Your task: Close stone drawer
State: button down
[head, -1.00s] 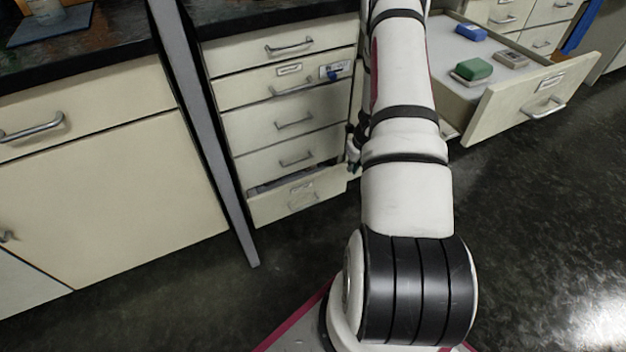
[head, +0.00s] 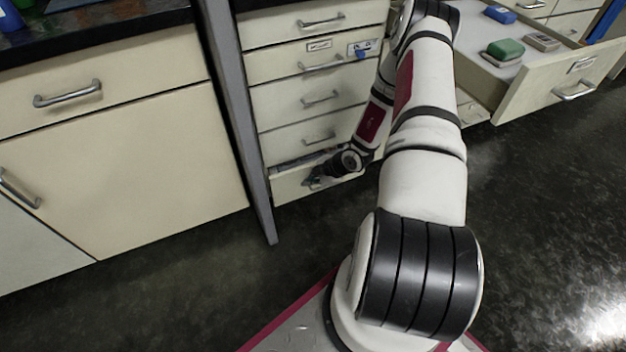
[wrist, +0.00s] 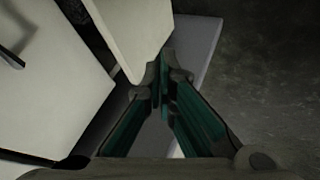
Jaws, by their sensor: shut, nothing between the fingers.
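Two drawers stand open, and I cannot tell from a label which one is the stone drawer. The bottom drawer (head: 288,190) of the left cabinet is slightly open, with a dark gap above its cream front. The right drawer (head: 535,95) is pulled far out and holds a green block (head: 505,49), a blue block (head: 499,14) and a grey-beige block (head: 542,41). My gripper (head: 313,181) is low at the bottom drawer's front, shut and empty. In the wrist view its fingers (wrist: 164,75) meet near a pale panel edge; contact is unclear.
Shut drawers with metal handles (head: 320,97) are stacked above the bottom drawer. A grey post (head: 232,110) stands left of them, beside another cabinet (head: 110,180). Dark floor (head: 540,220) is clear at the right.

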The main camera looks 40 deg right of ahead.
jog(key=w+f+b, duration=0.3)
jog(key=w+f, duration=0.1)
jog(key=w, duration=0.2)
jog(key=shift+w, duration=0.4)
